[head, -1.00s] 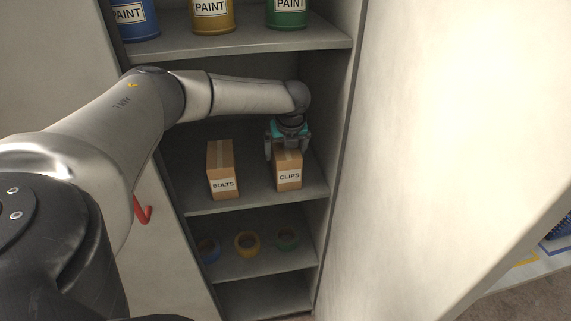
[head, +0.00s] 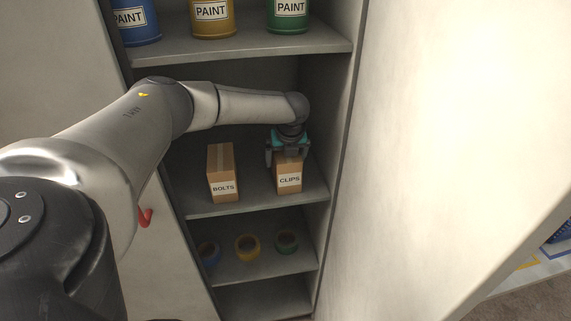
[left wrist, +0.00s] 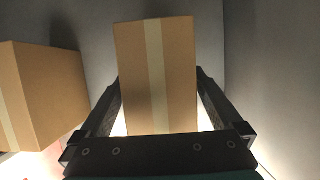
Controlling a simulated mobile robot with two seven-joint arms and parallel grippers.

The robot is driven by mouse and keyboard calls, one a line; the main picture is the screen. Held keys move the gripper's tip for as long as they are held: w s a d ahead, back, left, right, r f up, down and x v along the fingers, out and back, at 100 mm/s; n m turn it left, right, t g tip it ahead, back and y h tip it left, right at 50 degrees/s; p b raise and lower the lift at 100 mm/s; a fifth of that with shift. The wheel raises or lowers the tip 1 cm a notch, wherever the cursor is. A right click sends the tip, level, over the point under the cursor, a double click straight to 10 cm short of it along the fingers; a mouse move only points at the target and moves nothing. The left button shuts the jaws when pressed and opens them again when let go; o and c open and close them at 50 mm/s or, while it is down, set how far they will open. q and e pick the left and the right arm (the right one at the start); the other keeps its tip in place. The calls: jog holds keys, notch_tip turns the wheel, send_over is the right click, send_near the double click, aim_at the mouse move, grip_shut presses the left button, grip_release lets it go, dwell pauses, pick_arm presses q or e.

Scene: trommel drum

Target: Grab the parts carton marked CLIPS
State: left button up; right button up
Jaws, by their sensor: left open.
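The CLIPS carton (head: 289,181) is a brown box with a white label, standing upright on the cabinet's middle shelf. My left gripper (head: 288,158) is over its top from above, fingers open on either side of it. In the left wrist view the carton's taped top (left wrist: 156,75) lies between the two open fingers (left wrist: 158,110), with a narrow gap visible at each side near the fingers. The gripper hides the upper back of the carton in the head view. My right gripper is not in view.
The BOLTS carton (head: 222,173) stands left of the CLIPS carton, with a gap between. Paint cans (head: 212,18) stand on the shelf above (head: 240,48). Tape rolls (head: 247,247) lie on the shelf below. The cabinet's side wall is close on the right.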

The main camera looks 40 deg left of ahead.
pick_arm(q)
jog(key=shift+c, duration=0.2)
jog(key=c, duration=1.5)
